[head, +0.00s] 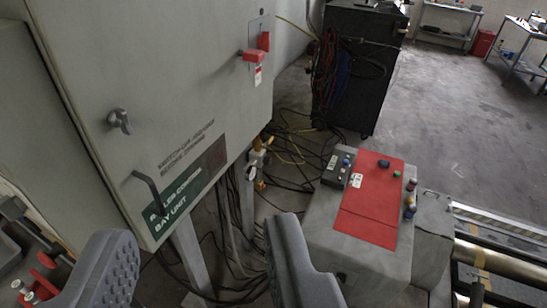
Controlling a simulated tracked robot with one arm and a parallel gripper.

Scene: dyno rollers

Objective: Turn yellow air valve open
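My gripper (200,245) is open and empty, its two grey fingers wide apart at the bottom of the picture. A small yellow and white fitting (257,157) shows just past the lower right edge of the grey cabinet, above and beyond my right finger. It looks like the yellow air valve, but it is too small to tell its handle position. Nothing touches it. Part of it is hidden by the cabinet edge, and cables run below it.
The grey cabinet (130,65) with a red switch handle (254,55) fills the left. A red-topped control box (375,195) stands right, rollers (500,262) beyond it. Loose cables (290,150) lie on the floor near a black cart (355,75). Open floor lies at upper right.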

